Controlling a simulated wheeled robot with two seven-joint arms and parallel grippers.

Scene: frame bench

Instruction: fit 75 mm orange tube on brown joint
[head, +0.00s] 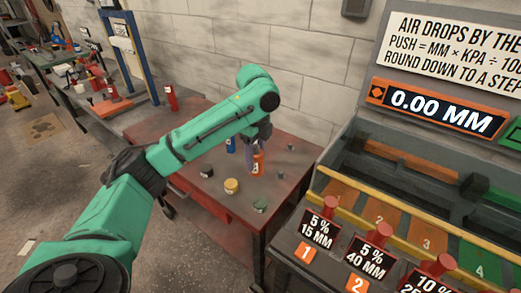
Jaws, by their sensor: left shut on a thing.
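An orange tube (257,164) stands roughly upright at the red-topped table's middle. My left gripper (254,150) reaches down from above and is shut on its upper part; the fingers are small and partly hidden by my arm. I cannot tell whether the tube's lower end touches the table or sits on a joint. No joint in view is clearly brown, so the brown joint may be hidden under or behind the tube. My right gripper is not in view.
The red table (190,190) also holds a blue tube (231,145), a dark piece (206,172), a yellow piece (231,186), a green piece (261,207) and a small grey piece (281,175). A bench with numbered lanes and a 0.00 MM display (440,110) stands right.

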